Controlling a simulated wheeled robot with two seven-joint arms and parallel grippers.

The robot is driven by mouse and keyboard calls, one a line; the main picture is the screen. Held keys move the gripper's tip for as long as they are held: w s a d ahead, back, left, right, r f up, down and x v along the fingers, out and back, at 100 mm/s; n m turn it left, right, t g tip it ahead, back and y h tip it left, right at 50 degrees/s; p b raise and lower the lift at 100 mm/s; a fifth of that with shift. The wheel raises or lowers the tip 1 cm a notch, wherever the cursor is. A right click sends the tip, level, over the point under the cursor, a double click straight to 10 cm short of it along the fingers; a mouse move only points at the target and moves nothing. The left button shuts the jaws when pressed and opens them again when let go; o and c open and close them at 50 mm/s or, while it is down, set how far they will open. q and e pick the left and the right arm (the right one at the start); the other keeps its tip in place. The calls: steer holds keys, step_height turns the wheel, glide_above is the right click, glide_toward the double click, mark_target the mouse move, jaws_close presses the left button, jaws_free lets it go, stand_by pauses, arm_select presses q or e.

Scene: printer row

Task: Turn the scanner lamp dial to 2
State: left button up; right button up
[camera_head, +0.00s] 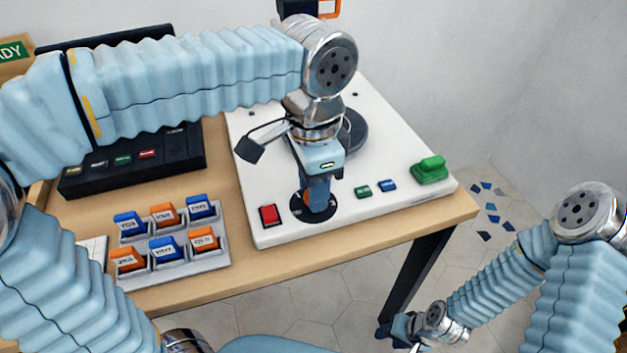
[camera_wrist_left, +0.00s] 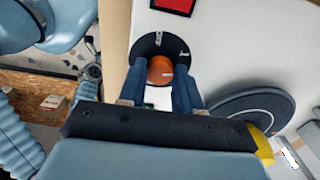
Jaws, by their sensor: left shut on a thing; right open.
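A dial with an orange knob (camera_wrist_left: 160,70) on a black disc (camera_wrist_left: 147,47) lies on the white panel (camera_head: 400,150). My left gripper (camera_wrist_left: 160,85) points down with its fingers on either side of the knob, shut on it. In the head view this gripper (camera_head: 318,207) stands over the black disc (camera_head: 299,209) and hides the knob. Small white marks show on the disc in the left wrist view, too small to read. My right gripper (camera_head: 399,331) is open and empty, low beyond the table's front edge.
A red button (camera_head: 269,215) sits left of the dial. Small green (camera_head: 363,192) and blue (camera_head: 388,185) buttons and a larger green control (camera_head: 431,169) are to its right. A large dark disc (camera_head: 352,130) lies behind. A grey tray (camera_head: 215,259) holds several blue and orange blocks.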

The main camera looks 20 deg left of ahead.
arm_select(q)
steer(key=m, duration=0.4)
steer(key=shift+m, duration=2.6)
steer(key=o, duration=1)
steer(key=shift+o, duration=0.2)
step_height(320, 180, up, 14)
